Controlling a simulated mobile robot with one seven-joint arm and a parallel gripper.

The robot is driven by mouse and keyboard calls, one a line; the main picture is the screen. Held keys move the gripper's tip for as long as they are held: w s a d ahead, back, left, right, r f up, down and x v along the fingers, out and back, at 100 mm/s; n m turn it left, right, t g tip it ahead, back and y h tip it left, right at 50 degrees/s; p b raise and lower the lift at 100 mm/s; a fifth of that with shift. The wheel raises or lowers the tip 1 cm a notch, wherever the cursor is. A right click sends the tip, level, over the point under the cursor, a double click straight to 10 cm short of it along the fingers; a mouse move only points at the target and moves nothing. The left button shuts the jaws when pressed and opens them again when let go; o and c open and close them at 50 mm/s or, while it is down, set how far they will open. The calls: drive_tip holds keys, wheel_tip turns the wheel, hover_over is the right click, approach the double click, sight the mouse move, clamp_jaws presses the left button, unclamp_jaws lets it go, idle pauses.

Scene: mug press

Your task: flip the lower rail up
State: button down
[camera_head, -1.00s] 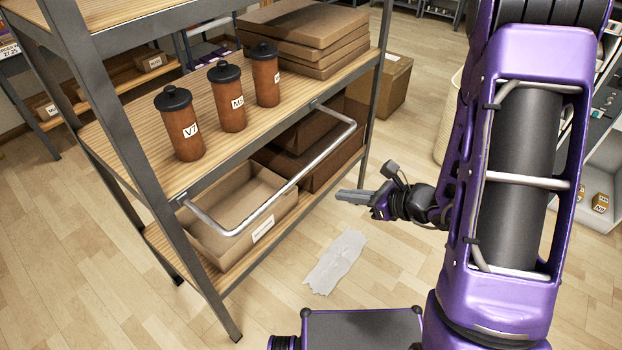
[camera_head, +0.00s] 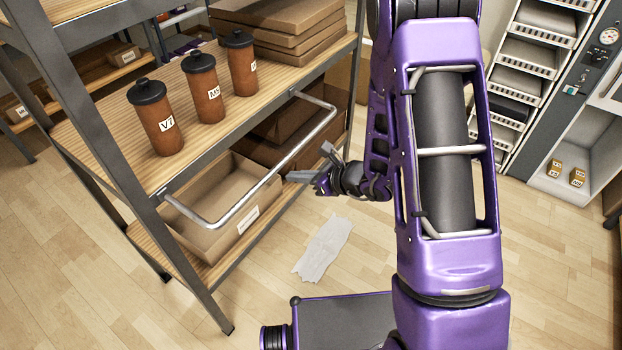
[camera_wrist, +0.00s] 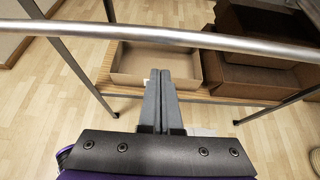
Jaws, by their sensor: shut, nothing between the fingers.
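The lower rail (camera_head: 283,163) is a silver bar bent in a U, hinged at the edge of the shelf board that holds the canisters. It hangs outward and down in front of the lower shelf. In the wrist view the rail (camera_wrist: 230,43) crosses the top of the picture from side to side. My gripper (camera_head: 290,177) is just right of the rail in the head view, apart from it as far as I can tell. In the wrist view my gripper (camera_wrist: 158,75) is shut and empty, its fingertips below the rail in the picture and pointing towards the lower shelf.
Several brown canisters (camera_head: 203,88) stand on the shelf above the rail. An open carton (camera_head: 215,205) and darker boxes sit on the lower shelf. A grey steel post (camera_head: 350,70) stands at the shelf's right end. A grey sheet (camera_head: 323,249) lies on clear floor.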

drive_tip(key=shift+w+r, duration=0.1)
drive_tip(key=shift+r, duration=1.5)
